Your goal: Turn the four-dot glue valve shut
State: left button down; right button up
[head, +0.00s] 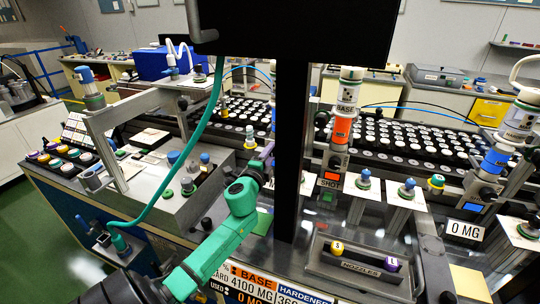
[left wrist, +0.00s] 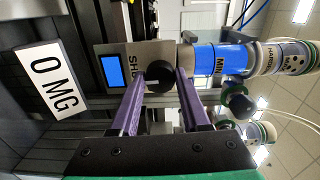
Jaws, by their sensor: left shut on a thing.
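My left gripper (head: 267,152) reaches up on its green arm to the black column in the head view, which hides most of what is in front of it. In the left wrist view its two purple fingers (left wrist: 161,100) are closed around the black valve knob (left wrist: 160,77). The valve belongs to a dispenser with a blue band (left wrist: 207,60) and a white, dotted top (left wrist: 291,57). My right gripper is not in view.
In the head view, an orange-banded base dispenser (head: 342,128) stands right of the column, and a blue-banded hardener dispenser (head: 495,160) is farther right. A nozzle tray (head: 360,267) lies in front. A "0 MG" plate (left wrist: 50,82) is close to the fingers.

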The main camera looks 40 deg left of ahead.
pick_arm(q)
jog(key=shift+f+m, duration=0.15)
jog(key=shift+m, duration=0.25)
jog(key=shift+c, duration=1.9)
grip_release()
jog(key=shift+s, duration=0.1)
jog(key=b+v, duration=0.2)
jog(key=v, duration=1.2)
jog(key=shift+s+d, duration=0.2)
jog(key=shift+s, duration=0.05)
